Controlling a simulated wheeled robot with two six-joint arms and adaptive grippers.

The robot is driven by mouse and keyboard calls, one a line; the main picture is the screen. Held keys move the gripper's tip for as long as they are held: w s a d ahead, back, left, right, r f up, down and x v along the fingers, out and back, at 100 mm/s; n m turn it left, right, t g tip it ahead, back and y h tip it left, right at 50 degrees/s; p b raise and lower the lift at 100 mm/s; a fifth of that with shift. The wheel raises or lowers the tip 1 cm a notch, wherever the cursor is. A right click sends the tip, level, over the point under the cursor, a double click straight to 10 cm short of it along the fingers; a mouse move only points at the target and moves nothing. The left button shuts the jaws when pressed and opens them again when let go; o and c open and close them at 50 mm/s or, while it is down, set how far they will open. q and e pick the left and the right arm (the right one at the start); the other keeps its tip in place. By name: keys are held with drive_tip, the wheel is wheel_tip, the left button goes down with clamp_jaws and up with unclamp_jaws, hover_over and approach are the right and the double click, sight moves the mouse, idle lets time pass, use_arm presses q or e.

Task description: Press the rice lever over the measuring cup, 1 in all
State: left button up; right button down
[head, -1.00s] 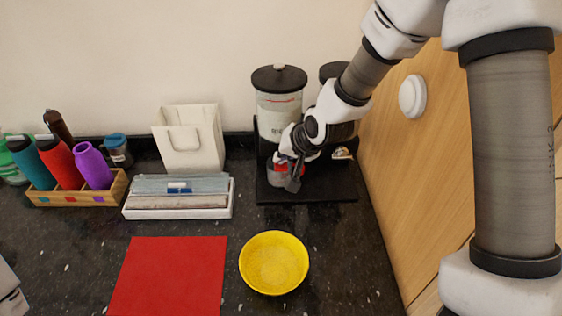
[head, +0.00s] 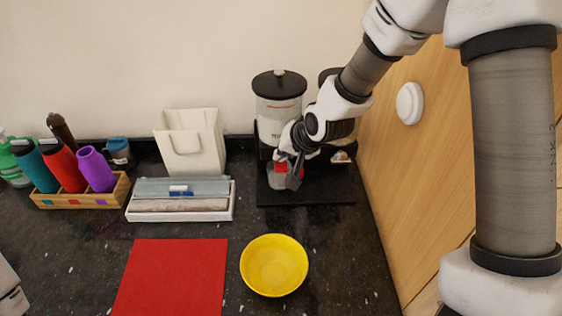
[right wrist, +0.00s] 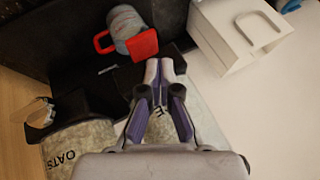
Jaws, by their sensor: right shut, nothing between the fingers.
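The rice canister (head: 278,118), pale with a black lid, stands at the back on a black dispenser base. In the head view my right gripper (head: 293,176) partly hides lever and cup.
An oats canister (right wrist: 68,145) stands beside the rice one, mostly behind my right arm. A yellow bowl (head: 274,265), red mat (head: 172,278), white tray (head: 180,214), paper bag (head: 190,143) and bottle crate (head: 80,198) stand left or front. A wooden panel (head: 400,180) bounds the right.

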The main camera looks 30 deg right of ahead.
sight(282, 166)
wheel_tip(282, 166, up, 5)
drive_tip(key=p, duration=0.4)
drive_tip(key=shift+r, duration=0.1)
idle(0.5)
idle(0.4)
